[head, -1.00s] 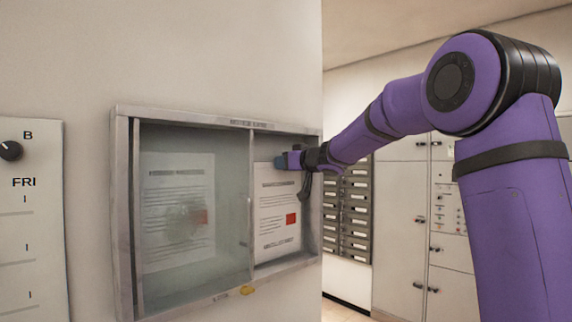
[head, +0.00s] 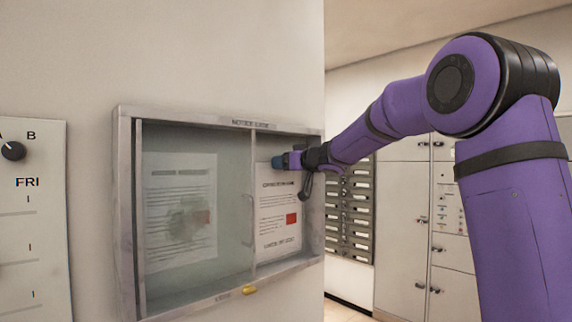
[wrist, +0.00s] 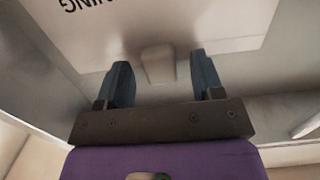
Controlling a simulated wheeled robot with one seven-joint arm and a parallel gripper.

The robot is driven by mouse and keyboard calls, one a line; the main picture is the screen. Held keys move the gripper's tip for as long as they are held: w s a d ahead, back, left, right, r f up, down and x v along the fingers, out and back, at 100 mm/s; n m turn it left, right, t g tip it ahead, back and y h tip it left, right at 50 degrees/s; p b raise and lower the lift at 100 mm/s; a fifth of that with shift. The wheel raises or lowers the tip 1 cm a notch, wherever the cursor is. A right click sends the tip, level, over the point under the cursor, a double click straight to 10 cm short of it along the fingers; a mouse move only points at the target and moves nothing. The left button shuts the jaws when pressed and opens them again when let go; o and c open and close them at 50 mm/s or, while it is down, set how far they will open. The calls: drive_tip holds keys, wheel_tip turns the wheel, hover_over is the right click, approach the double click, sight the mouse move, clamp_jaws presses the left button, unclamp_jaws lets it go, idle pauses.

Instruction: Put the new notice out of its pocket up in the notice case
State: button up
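The notice case (head: 125,215) is a grey metal frame on the wall. A glass pane covers its left half, and the right half looks open. A white notice with a red square (head: 278,225) is upright in the right half. Another notice (head: 180,212), also with a red patch, shows blurred behind the glass. My gripper (head: 283,161) is at the top of the right notice. In the wrist view my gripper (wrist: 160,80) is open, its fingers either side of a small pale block (wrist: 158,64) at the edge of a printed sheet (wrist: 180,25). Contact cannot be told. I cannot identify a pocket.
A yellow piece (head: 249,289) sits on the case's lower rim. A panel with a dial (head: 13,151) and "FRI" is on the wall at left. Mailboxes (head: 352,205) and pale cabinets (head: 403,225) stand beyond the wall corner at right.

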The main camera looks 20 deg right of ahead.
drive_tip(key=shift+s, duration=0.1)
drive_tip(key=v, duration=1)
drive_tip(key=shift+s+d, duration=0.15)
drive_tip(key=shift+s, duration=0.15)
drive_tip(key=s+a+f+m+g+h, duration=0.1)
drive_tip(key=s+a+f+g+h, duration=0.1)
drive_tip(key=s+f, duration=0.5)
drive_tip(key=s+a+f+m+g+h, duration=0.1)
drive_tip(key=s+f+g, duration=0.4)
drive_tip(key=s, duration=1.3)
drive_tip(key=s+a+f+m+g+h, duration=0.2)
drive_tip(key=s+a+f+g, duration=0.2)
drive_tip(key=s+f, duration=0.5)
drive_tip(key=s+a, duration=0.1)
drive_tip(key=s, duration=0.3)
drive_tip(key=shift+s+a+h, duration=0.2)
drive_tip(key=shift+h, duration=0.2)
drive_tip(key=shift+f, duration=0.1)
